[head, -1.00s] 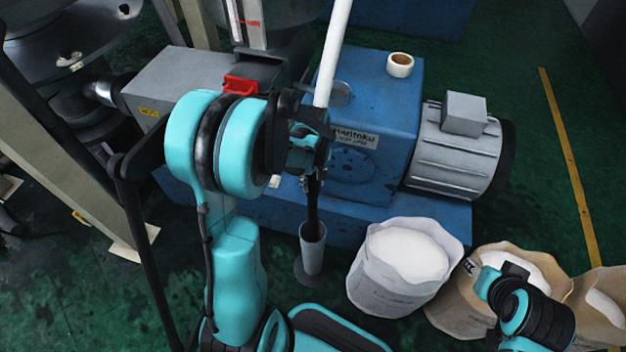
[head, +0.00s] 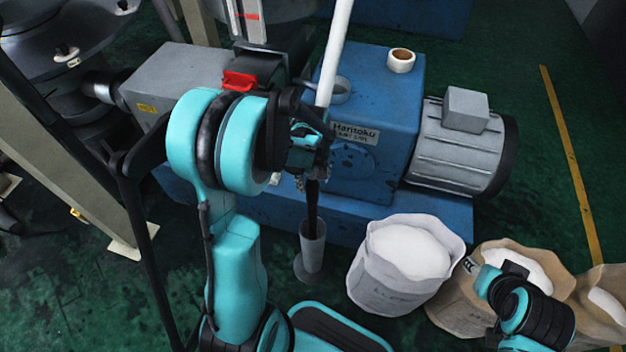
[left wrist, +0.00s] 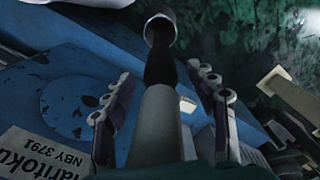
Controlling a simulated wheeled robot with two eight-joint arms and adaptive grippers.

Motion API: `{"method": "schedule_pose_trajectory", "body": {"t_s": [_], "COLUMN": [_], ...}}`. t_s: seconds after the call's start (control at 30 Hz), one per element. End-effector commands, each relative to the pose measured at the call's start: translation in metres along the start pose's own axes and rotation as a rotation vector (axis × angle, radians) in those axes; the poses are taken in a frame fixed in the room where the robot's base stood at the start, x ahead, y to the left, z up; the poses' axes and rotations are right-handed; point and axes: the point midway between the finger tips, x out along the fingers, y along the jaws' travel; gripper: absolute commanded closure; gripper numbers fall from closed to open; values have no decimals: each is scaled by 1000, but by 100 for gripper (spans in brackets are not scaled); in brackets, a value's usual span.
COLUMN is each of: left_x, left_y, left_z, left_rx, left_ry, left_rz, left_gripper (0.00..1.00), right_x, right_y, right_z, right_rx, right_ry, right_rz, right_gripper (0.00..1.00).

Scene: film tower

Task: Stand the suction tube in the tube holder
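The suction tube has a long white upper part (head: 334,50) and a black lower end (head: 312,205). It stands nearly upright, leaning slightly, with its black end inside the grey cup-shaped tube holder (head: 313,240) on the floor. In the left wrist view, the black end (left wrist: 160,60) runs into the holder's round mouth (left wrist: 160,27). My left gripper (head: 312,180) is at the tube's lower white part. Its fingers (left wrist: 163,100) are spread on both sides of the tube, with gaps showing. My right gripper (head: 488,282) is low at the right; its fingers cannot be made out.
A blue machine (head: 385,120) with a grey motor (head: 460,145) stands behind the holder. A tape roll (head: 401,61) lies on it. A white sack (head: 390,285) and brown sacks (head: 460,305) stand right of the holder. Green floor left of the holder is open.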

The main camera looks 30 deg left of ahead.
Motion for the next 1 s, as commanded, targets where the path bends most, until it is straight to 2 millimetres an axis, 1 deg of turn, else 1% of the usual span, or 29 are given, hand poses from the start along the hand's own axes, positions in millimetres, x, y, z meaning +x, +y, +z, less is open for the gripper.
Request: {"method": "schedule_pose_trajectory", "body": {"t_s": [0.13, 0.27, 0.5, 0.6, 0.7, 0.83, 1.0], "left_x": [-3, -19, -71, -91, -106, -117, -120], "left_y": [0, 0, 0, 0, 0, 0, 0], "left_z": [0, 0, 0, 0, 0, 0, 0], "left_rx": [0, 0, 0, 0, 0, 0, 0], "left_ry": [0, 0, 0, 0, 0, 0, 0], "left_rz": [0, 0, 0, 0, 0, 0, 0], "left_gripper": [43, 43, 43, 43, 43, 43, 43], "right_x": [0, 0, 0, 0, 0, 0, 0], "right_y": [0, 0, 0, 0, 0, 0, 0], "right_z": [0, 0, 0, 0, 0, 0, 0], "right_rx": [0, 0, 0, 0, 0, 0, 0], "right_ry": [0, 0, 0, 0, 0, 0, 0], "right_rz": [0, 0, 0, 0, 0, 0, 0], "right_gripper": [60, 60, 60, 60, 60, 60, 60]}}
